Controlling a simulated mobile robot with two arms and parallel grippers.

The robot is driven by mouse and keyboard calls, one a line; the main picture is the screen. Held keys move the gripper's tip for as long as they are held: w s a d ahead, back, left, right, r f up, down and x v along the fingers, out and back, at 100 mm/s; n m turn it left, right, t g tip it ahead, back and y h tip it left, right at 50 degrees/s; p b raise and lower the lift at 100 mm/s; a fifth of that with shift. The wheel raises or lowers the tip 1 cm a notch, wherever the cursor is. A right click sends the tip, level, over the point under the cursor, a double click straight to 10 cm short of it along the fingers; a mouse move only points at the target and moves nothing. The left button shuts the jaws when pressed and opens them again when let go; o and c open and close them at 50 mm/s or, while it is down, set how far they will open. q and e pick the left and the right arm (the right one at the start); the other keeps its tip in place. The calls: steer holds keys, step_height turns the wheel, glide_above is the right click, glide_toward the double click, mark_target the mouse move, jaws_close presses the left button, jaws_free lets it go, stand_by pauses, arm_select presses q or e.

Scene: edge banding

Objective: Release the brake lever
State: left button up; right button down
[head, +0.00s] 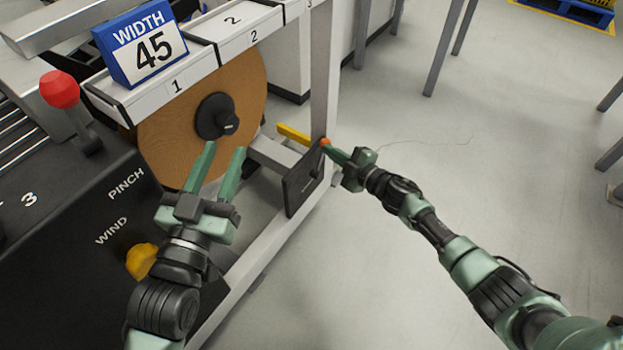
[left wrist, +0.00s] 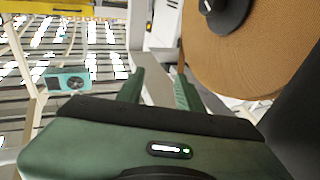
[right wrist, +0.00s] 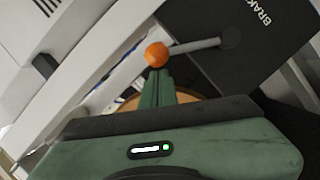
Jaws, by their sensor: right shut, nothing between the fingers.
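The brake lever is a grey rod (right wrist: 195,46) with an orange ball knob (right wrist: 157,54), set on a black plate (right wrist: 250,40) with partly visible BRAKE lettering. In the head view the orange knob (head: 325,142) shows at the upper right of the black plate (head: 303,185). My right gripper (head: 334,152) is shut and empty. Its fingertips (right wrist: 158,74) are right at the knob; I cannot tell whether they touch it. My left gripper (head: 225,150) is open and empty, in front of the brown banding roll (head: 170,145). Its spread fingers also show in the left wrist view (left wrist: 158,88).
A black panel (head: 85,245) with PINCH and WIND lettering, a red knob (head: 60,89) and a yellow knob (head: 141,261) stands at left. A WIDTH 45 sign (head: 140,45) sits above the roll. A white frame post (head: 322,70) rises beside the plate. The floor (head: 480,150) at right is open.

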arm_select(q)
steer(key=shift+f+g, duration=0.5)
steer(key=shift+f, duration=0.2)
arm_select(e)
steer(key=shift+w+d+f, duration=0.1)
steer(key=shift+w+d, duration=0.3)
steer(key=shift+w, duration=0.1)
steer(key=shift+w+d, duration=0.1)
steer(key=shift+d, duration=0.05)
